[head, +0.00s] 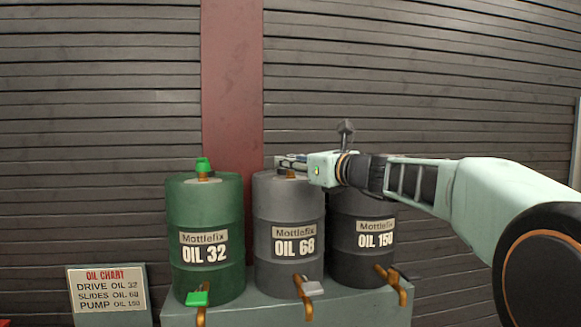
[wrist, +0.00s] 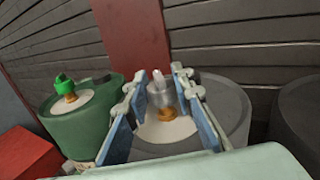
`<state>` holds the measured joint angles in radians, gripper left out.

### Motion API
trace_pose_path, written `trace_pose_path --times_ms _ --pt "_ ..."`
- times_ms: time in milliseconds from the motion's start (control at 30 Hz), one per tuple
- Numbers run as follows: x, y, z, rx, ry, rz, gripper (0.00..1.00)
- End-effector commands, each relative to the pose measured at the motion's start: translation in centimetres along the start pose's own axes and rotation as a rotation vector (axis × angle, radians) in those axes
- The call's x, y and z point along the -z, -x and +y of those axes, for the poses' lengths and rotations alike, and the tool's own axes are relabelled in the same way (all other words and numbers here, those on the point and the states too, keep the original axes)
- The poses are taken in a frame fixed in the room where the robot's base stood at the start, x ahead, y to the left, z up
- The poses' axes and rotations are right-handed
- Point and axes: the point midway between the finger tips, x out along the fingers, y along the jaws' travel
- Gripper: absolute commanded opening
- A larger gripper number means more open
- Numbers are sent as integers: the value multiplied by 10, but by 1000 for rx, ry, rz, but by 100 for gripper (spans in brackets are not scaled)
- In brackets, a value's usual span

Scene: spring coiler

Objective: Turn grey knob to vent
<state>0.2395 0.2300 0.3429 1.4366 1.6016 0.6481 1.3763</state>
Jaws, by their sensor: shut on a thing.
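The grey knob (wrist: 160,92) sits on a brass fitting on the pale top of the middle grey drum (head: 289,225), labelled OIL 68. In the wrist view it stands upright between the two fingers of my gripper (wrist: 161,80). In the head view my gripper (head: 287,160) reaches in from the right over this drum, with its fingers at the knob. The gripper is shut on the grey knob. The fingers mostly hide the knob in the head view. Any vent marking cannot be made out.
A green drum (head: 206,220) with a green top knob (head: 202,164) stands left, and a dark OIL 150 drum (head: 362,262) right. A grey-handled tap (head: 309,288) juts from the middle drum's front. An oil chart (head: 106,290) stands at the lower left.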

Motion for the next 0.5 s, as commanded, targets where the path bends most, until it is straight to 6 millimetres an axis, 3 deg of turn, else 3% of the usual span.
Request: trace_pose_path --times_ms 500 --pt "1 -1 4 399 1 20 0"
